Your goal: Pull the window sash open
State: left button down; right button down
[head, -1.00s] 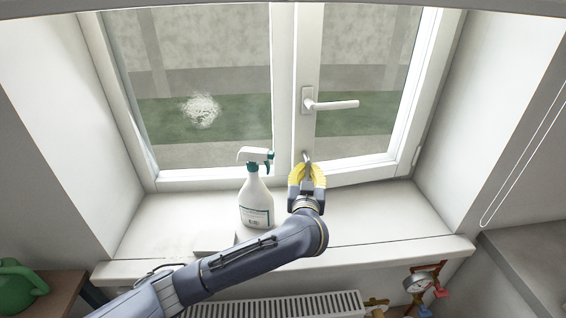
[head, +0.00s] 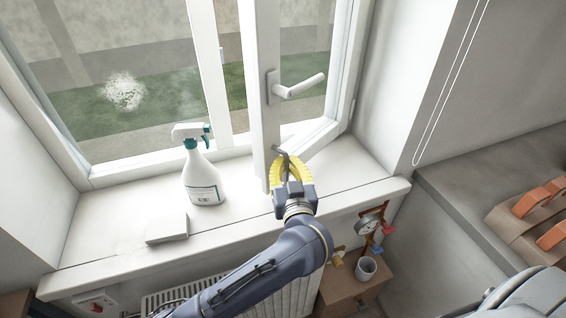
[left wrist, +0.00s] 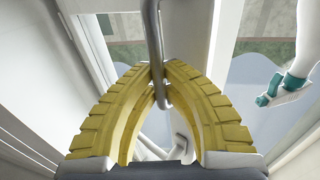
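The window sash (head: 260,95) is the right-hand one, with a white frame. It stands partly open, swung inward, with a gap between its left edge and the fixed left part of the window. Its white lever handle (head: 300,85) sticks out to the right. My left gripper (head: 283,155) has yellow ribbed fingers. It is closed around a thin grey metal pull (left wrist: 155,50) low on the sash, and the bar passes between its fingertips in the left wrist view. My right gripper is out of view.
A white spray bottle (head: 202,172) with a green trigger stands on the sill (head: 120,225), left of my gripper. A pale block (head: 167,228) lies in front of it. A radiator is below. A mug (head: 366,267) and a gauge stand lower right. The sill right of the gripper is clear.

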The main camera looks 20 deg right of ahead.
pick_arm(q)
jog(key=c, duration=1.7)
grip_release()
jog(key=shift+a+f, duration=0.1)
jog(key=shift+a, duration=0.15)
jog(key=shift+c, duration=0.2)
jog(key=shift+o, duration=1.4)
jog(key=shift+d, duration=0.1)
jog(key=shift+s, duration=0.1)
jog(key=s+a, duration=0.2)
jog(key=s, duration=0.9)
jog(key=shift+s, duration=0.3)
jog(key=shift+a, duration=0.1)
